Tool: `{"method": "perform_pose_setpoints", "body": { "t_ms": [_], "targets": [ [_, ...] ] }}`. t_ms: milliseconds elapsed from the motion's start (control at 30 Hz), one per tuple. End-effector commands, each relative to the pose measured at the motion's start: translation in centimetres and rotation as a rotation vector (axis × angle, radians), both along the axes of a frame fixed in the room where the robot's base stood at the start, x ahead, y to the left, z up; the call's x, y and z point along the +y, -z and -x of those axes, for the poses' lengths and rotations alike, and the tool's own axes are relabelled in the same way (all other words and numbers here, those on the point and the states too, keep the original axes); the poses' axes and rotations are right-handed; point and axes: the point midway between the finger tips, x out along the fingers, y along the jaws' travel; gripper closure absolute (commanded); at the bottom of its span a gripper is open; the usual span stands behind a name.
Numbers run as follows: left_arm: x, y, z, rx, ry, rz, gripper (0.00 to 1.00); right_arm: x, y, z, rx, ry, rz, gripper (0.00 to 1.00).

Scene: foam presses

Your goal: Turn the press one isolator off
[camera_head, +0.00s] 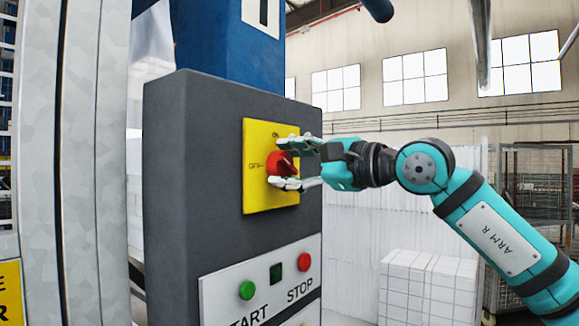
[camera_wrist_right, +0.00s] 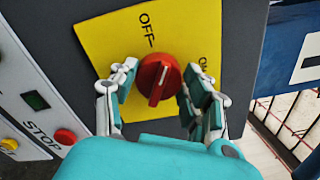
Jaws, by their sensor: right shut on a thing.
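The isolator is a red rotary knob (camera_head: 283,163) on a yellow plate (camera_head: 256,196) on the front of a dark grey press cabinet. My right gripper (camera_head: 287,166) reaches in from the right, shut on the knob with one finger above it and one below. In the right wrist view the red knob (camera_wrist_right: 158,78) sits between the two fingers (camera_wrist_right: 157,88). Its raised ridge runs roughly up and down there. The OFF mark (camera_wrist_right: 148,25) is above it and the ON mark (camera_wrist_right: 204,68) to its right. My left gripper is not in view.
Below the plate is a white panel with a green START button (camera_head: 247,290) and a red STOP button (camera_head: 304,262). A grey metal post (camera_head: 98,160) stands at the left. White stacked blocks (camera_head: 428,285) and a wire cage (camera_head: 535,200) are behind my arm.

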Motion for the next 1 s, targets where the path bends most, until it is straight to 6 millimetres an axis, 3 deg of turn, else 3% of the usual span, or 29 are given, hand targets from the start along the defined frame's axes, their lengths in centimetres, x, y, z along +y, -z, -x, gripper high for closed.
{"method": "perform_pose_setpoints", "body": {
  "t_ms": [500,1000],
  "targets": [
    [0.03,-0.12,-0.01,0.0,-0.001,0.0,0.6,0.07,0.23,0.08,-0.33,-0.001,0.24,0.84],
    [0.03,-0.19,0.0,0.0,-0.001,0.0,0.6,0.08,0.34,0.08,-0.431,-0.002,0.315,0.84]
  ]
}}
